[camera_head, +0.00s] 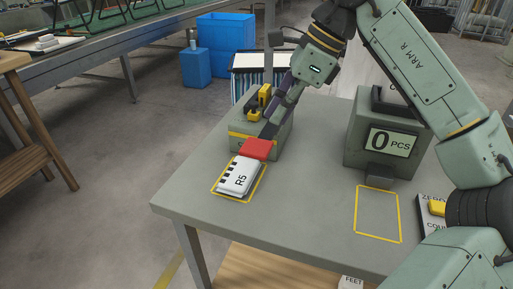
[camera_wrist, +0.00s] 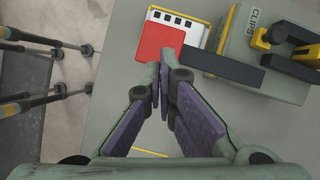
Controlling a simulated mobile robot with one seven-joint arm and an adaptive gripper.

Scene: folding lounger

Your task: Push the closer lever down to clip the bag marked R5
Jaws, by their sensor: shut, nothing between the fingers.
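The bag marked R5 (camera_head: 238,177) is white with dark marks along one edge and lies in a yellow outline on the table. The closer (camera_head: 262,138) is a grey-green box with a yellow band. Its dark lever (camera_wrist: 215,65) ends in a red pad (camera_head: 257,149), which reaches over the bag's end; the pad also shows in the wrist view (camera_wrist: 156,44). My gripper (camera_head: 268,132) is shut and empty, pointing down at the red pad. In the wrist view its fingertips (camera_wrist: 165,60) overlap the pad's near edge; I cannot tell whether they touch.
A yellow and black part (camera_head: 260,100) sits on the closer, beside the word CLIPS (camera_wrist: 255,22). A counter reading 0 PCS (camera_head: 388,142) stands to the right, before an empty yellow outline (camera_head: 377,214). A yellow button (camera_head: 437,208) is at far right. The table's front (camera_head: 290,235) is clear.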

